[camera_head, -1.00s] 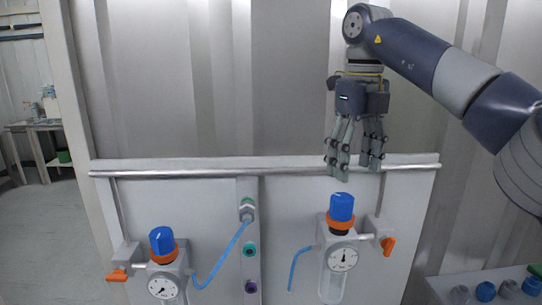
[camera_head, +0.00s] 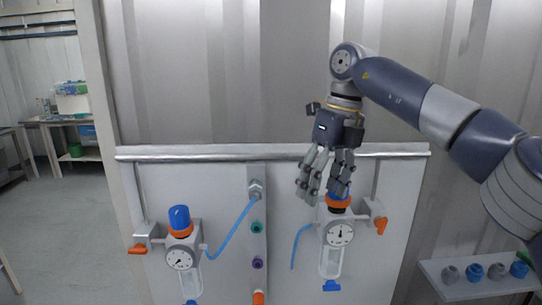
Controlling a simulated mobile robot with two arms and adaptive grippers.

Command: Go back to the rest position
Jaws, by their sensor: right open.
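My right gripper (camera_head: 322,192) is open and points down, its grey fingers spread, with nothing seen between them. Its arm comes in from the right. The fingers stand in front of the rail and over the blue knob of the right regulator (camera_head: 336,236), hiding most of that knob; I cannot tell whether they touch it. An orange ring and a round gauge show below the fingers. The left regulator (camera_head: 181,257), with its blue knob, orange ring and gauge, is unobstructed. My left gripper is not in view.
A metal rail (camera_head: 215,153) runs along the panel's top (camera_head: 225,180). A blue hose (camera_head: 232,228) joins the left regulator to a fitting. A shelf (camera_head: 485,287) with several caps is at lower right. A workbench (camera_head: 62,122) stands far left. Floor is clear at left.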

